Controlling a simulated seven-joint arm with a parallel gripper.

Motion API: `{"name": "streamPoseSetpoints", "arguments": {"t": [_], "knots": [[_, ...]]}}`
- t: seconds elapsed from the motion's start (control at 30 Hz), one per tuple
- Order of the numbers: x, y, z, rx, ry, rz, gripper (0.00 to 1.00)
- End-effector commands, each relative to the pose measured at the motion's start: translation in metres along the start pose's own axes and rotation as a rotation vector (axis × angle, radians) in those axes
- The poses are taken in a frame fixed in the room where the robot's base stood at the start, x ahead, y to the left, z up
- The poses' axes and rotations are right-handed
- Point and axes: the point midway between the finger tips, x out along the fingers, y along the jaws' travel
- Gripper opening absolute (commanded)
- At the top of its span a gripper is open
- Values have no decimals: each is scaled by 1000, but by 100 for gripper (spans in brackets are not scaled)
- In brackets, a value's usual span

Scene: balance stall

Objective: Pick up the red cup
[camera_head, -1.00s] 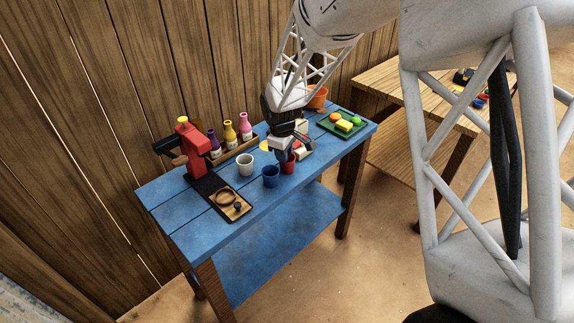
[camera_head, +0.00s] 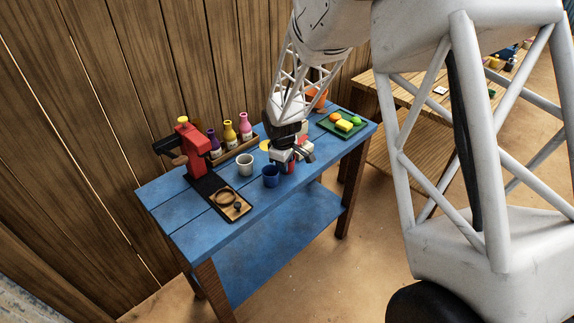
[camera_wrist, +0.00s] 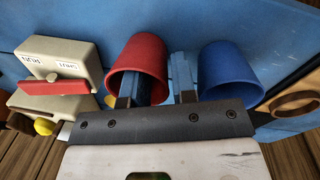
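The red cup (camera_head: 291,168) stands on the blue table (camera_head: 190,222), mostly hidden behind my gripper (camera_head: 296,160) in the head view. In the wrist view the red cup (camera_wrist: 143,55) has its mouth toward me, close to my gripper (camera_wrist: 156,82). The fingers are apart. The left finger overlaps the cup's mouth and seems to reach inside it. The right finger is in the gap between the red cup and the blue cup (camera_wrist: 230,72). I cannot tell whether either finger touches the red cup.
The blue cup (camera_head: 271,177) is close beside the red one, with a white cup (camera_head: 245,166) farther left. A beige device with a red lever (camera_wrist: 62,88) stands on the other side. Bottles, a red press (camera_head: 190,151) and a green tray (camera_head: 330,124) are also on the table.

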Motion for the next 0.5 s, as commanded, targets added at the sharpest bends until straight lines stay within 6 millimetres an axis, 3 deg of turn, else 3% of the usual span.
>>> {"name": "streamPoseSetpoints", "arguments": {"t": [0.4, 0.5], "knots": [[0, 0, 0, 0, 0, 0, 25], [0, 0, 0, 0, 0, 0, 11]]}}
